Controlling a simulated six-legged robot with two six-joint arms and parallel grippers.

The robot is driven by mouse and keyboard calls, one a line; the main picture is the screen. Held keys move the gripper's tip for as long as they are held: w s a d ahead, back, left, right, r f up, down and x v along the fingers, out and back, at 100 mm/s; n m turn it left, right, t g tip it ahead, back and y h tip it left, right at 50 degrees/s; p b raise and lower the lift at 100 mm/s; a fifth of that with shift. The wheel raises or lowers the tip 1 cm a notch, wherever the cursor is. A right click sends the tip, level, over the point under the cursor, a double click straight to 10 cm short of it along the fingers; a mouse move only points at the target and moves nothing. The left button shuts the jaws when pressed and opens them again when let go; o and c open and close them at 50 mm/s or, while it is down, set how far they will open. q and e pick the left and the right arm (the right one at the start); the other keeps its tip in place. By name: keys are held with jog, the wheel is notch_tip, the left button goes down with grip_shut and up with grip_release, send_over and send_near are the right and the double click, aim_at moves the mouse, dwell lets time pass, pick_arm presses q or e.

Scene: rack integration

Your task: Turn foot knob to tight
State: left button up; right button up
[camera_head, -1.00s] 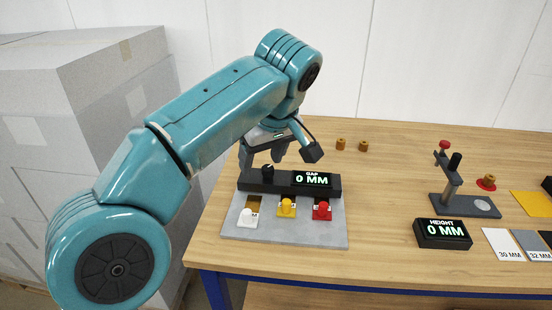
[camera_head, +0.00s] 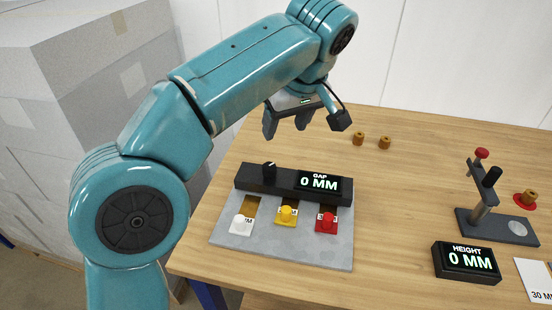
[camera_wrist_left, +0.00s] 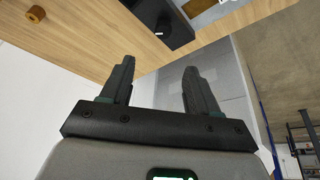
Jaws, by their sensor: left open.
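A grey fixture plate (camera_head: 240,243) lies on the wooden table. A black bar with a gap display reading 0 MM (camera_head: 318,182) runs along its back. A small black knob (camera_head: 269,170) with a white mark stands on the bar's left part; I cannot tell for certain that it is the foot knob. My left gripper (camera_head: 287,125) is open and empty, in the air above and behind the bar. In the left wrist view its two fingers (camera_wrist_left: 158,67) are apart, with the black bar (camera_wrist_left: 175,32) beyond them near the top. My right gripper is not in view.
White (camera_head: 241,224), yellow (camera_head: 286,215) and red (camera_head: 326,223) knobs sit on the plate. Two brass pieces (camera_head: 384,143) lie behind. A height display (camera_head: 466,262) and a stand (camera_head: 488,198) are at the right. Stacked white boxes (camera_head: 60,120) stand left of the table.

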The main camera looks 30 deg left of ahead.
aim_at(269, 167)
pick_arm(q)
jog(key=b+x, duration=0.1)
jog(key=x, duration=0.4)
jog(key=b+x, duration=0.1)
jog(key=x, duration=0.3)
jog(key=b+x, duration=0.1)
jog(key=x, duration=0.4)
jog(key=shift+s+a+f, duration=0.15)
jog(key=shift+s+f, duration=0.1)
jog(key=shift+f, duration=0.1)
jog(key=shift+w+a+f, duration=0.15)
jog(key=shift+f, duration=0.2)
jog(key=shift+a+f, duration=0.1)
jog(key=shift+f, duration=0.05)
jog(key=c, duration=1)
